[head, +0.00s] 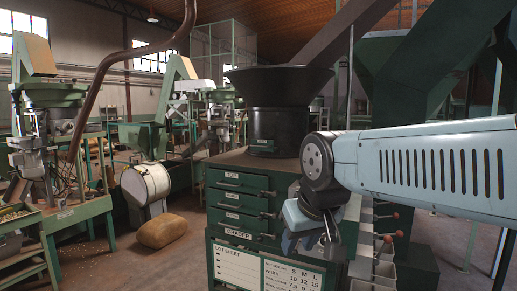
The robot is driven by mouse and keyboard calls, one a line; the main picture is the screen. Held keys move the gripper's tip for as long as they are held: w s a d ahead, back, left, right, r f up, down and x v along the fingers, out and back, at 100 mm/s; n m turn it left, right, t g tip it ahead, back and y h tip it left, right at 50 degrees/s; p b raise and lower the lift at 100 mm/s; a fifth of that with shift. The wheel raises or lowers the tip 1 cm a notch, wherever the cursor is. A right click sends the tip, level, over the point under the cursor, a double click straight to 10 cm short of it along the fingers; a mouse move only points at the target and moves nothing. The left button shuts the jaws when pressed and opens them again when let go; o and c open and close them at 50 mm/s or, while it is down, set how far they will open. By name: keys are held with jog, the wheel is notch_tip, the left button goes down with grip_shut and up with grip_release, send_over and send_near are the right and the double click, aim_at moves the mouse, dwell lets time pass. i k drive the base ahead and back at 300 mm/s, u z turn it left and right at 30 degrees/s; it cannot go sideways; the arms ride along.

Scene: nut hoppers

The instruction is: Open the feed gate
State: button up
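My gripper (302,242), with blue and dark grey parts, hangs at the end of my pale blue arm in front of the grader cabinet's right side. Its fingers point down; their gap is too small and shaded to judge, and I see nothing held. Several rods with red knobs (388,238) stick out to the right of the gripper, apart from it. Which part is the feed gate I cannot tell. A black hopper (278,87) with a wide rim stands on the green cabinet (222,196). My arm and gripper hide part of the cabinet's right side.
Grey bins (372,270) sit below the knobbed rods. A white lot sheet board (237,267) is on the cabinet's lower front. A brown sack (161,231) lies on the floor at left. Green machines and a bench stand further left, with open floor between.

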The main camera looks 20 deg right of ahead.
aim_at(257, 144)
jog(key=z, duration=0.05)
jog(key=i, duration=1)
jog(key=u, duration=0.1)
